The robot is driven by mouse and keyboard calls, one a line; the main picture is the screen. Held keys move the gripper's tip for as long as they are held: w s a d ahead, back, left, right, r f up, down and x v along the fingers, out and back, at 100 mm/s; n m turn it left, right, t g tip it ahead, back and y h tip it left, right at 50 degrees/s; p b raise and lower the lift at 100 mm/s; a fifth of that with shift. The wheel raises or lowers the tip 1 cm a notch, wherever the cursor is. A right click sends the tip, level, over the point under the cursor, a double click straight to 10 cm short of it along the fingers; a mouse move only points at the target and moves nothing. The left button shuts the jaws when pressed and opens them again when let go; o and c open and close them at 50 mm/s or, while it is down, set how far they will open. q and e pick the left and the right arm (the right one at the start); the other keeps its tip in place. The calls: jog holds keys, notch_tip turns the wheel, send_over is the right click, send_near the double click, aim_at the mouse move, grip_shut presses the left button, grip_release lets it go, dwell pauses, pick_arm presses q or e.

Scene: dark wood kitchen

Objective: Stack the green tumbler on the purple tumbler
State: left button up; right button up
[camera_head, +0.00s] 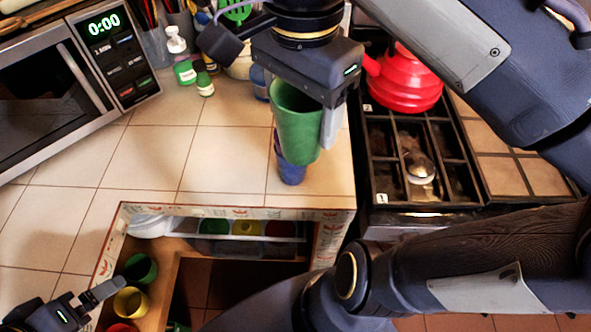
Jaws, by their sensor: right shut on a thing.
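My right gripper (308,112) is shut on the green tumbler (296,128), with one pale finger along its right side. It holds the tumbler over the tiled counter near its front right corner. The purple tumbler (291,173) stands on the counter below and partly behind the green one, which hides most of it. I cannot tell whether the two touch or the green one sits inside it. My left gripper (90,304) is at the bottom left corner, cut off by the frame, beside an opening with other tumblers.
A red kettle (405,82) stands on the stove (378,186) at right. Bottles (184,72) and a microwave (60,85) are behind. The counter's middle is clear.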

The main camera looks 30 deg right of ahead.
jog(key=shift+s+a+m, duration=0.6)
jog(key=shift+s+a, duration=0.1)
jog(key=shift+s, duration=0.2)
jog(key=w+d+f, duration=0.6)
jog(key=w+f, duration=0.6)
jog(key=f, duration=0.1)
jog(key=shift+w, duration=0.1)
jog(key=shift+f+b, duration=0.35)
jog(key=shift+f, duration=0.2)
jog(key=shift+f, duration=0.1)
jog(key=o, duration=1)
